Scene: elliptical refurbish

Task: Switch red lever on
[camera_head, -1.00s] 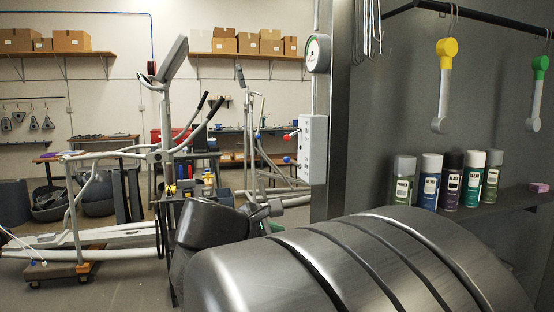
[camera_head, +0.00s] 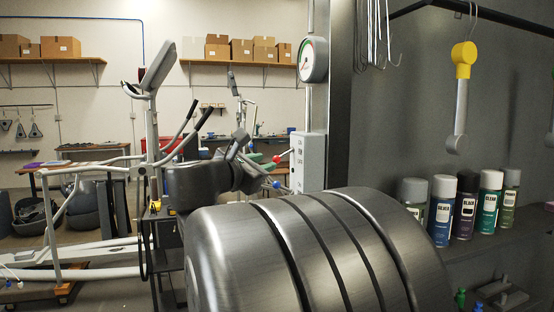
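The red lever (camera_head: 279,158) sticks out from the left side of a pale grey control box (camera_head: 309,165), its red knob slightly lower than its root. A blue-knobbed lever (camera_head: 276,185) is below it on the same side. The box is fixed to the upright beside the dark booth. My gripper (camera_head: 243,150) is small in the picture, beyond my dark wrist link, to the left of the red lever and apart from it in the picture. Its fingers blend with the background, so I cannot tell whether it is open. The depth gap to the lever is unclear.
A round gauge (camera_head: 313,59) is above the box. Spray cans (camera_head: 467,205) stand on a shelf at right, under a hanging yellow-topped part (camera_head: 462,95). An exercise machine (camera_head: 150,130) and a dark cart (camera_head: 170,265) are at left. My large arm link covers the lower middle.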

